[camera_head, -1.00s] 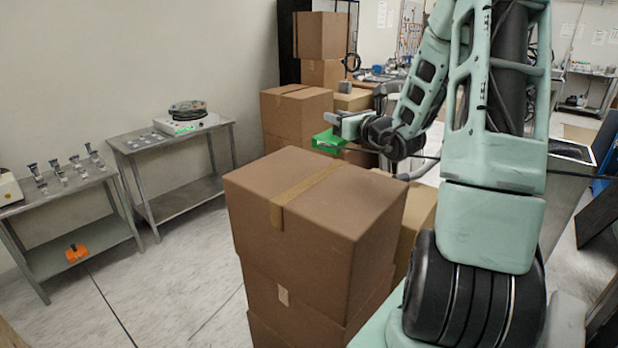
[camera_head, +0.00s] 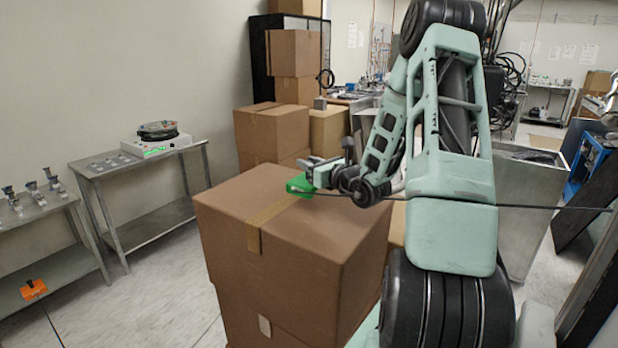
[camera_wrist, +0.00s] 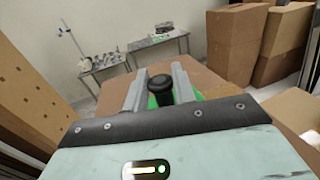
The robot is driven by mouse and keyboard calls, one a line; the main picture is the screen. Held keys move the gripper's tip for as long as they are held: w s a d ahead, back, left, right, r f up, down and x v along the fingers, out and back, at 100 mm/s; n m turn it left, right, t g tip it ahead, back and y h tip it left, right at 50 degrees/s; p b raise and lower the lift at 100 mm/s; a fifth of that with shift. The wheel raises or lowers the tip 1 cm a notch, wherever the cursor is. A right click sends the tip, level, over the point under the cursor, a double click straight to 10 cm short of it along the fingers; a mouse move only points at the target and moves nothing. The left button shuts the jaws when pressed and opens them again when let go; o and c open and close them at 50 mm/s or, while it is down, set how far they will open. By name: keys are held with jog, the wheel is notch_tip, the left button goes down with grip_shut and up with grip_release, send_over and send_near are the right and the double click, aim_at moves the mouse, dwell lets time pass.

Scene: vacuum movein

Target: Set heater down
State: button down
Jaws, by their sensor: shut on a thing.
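My gripper (camera_head: 316,171) is shut on a small green object, the heater (camera_head: 298,187). In the head view it appears over the far part of the top carton's upper face (camera_head: 285,225). I cannot tell whether it touches the cardboard. In the wrist view, a black knob stands between the two grey fingers of my gripper (camera_wrist: 161,88), with green parts of the heater (camera_wrist: 152,102) beside it. The fingers and palm hide much of the heater.
A metal table (camera_head: 120,166) at the left bears a white device (camera_head: 155,145) with a green display. Another metal table (camera_head: 45,225) bears several small stands, with an orange item (camera_head: 33,289) on its lower shelf. More cartons (camera_head: 270,133) are stacked behind.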

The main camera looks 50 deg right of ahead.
jog(key=shift+f+p, duration=0.35)
jog(key=shift+f, duration=1.7)
jog(key=shift+f, duration=0.15)
jog(key=c, duration=1.1)
grip_release()
jog(key=shift+c, duration=0.2)
